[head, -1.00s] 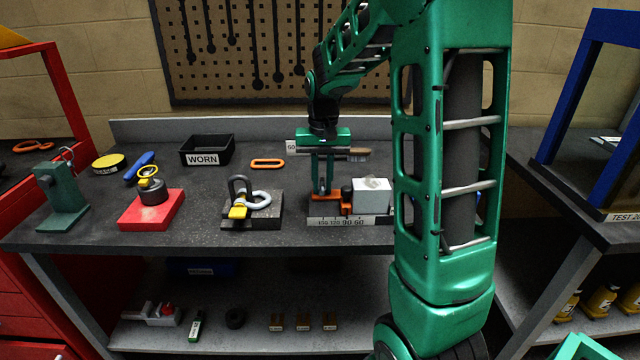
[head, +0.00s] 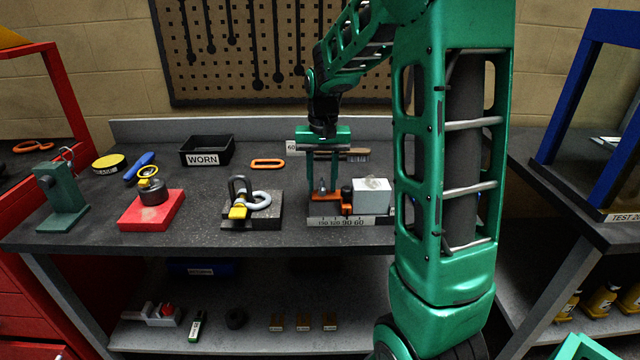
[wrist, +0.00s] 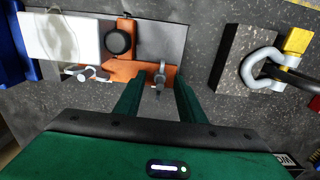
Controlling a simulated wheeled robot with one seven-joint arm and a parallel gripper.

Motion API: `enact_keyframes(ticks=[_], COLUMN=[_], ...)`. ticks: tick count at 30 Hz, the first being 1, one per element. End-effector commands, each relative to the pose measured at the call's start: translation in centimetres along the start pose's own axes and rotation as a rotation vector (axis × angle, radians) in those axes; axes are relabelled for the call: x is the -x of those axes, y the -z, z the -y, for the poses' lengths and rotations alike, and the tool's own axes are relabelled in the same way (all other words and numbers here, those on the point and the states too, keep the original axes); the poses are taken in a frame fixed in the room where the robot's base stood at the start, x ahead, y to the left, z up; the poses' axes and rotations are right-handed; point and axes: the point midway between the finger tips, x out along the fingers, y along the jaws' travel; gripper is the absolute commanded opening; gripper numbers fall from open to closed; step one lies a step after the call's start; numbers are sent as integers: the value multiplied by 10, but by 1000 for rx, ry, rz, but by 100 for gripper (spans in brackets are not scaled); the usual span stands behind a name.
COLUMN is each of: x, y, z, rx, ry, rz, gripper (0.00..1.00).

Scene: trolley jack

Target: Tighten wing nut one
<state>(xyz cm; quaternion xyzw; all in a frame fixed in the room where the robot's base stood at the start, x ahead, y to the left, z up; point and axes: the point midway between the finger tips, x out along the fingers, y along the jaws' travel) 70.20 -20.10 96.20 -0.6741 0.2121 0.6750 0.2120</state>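A small grey wing nut (head: 322,186) stands on the orange clamp plate (head: 325,198) on the bench; it also shows in the wrist view (wrist: 160,74). My gripper (wrist: 159,84) points down over it, its two green fingers apart, one on each side of the nut. I see gaps between fingers and nut in the wrist view; contact low down is unclear. In the head view my gripper (head: 322,184) shows the same spread fingers. A second silver winged piece (wrist: 87,73) lies at the plate's other end in the wrist view; the pale block hides it in the head view.
A pale block (head: 371,198) and a black knob (head: 346,189) stand right beside the nut. A numbered scale strip (head: 345,221) runs along the front. A brush (head: 352,153) lies behind.

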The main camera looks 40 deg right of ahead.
Motion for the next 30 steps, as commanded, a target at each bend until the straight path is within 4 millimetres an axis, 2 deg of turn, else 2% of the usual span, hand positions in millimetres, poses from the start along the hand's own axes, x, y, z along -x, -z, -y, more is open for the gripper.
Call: enact_keyframes(ticks=[15,21,30], x=[86,100,102], y=[1,0,0], z=[1,0,0], rx=[0,0,0], ry=[1,0,0], rz=[-3,0,0], gripper=[36,36,36])
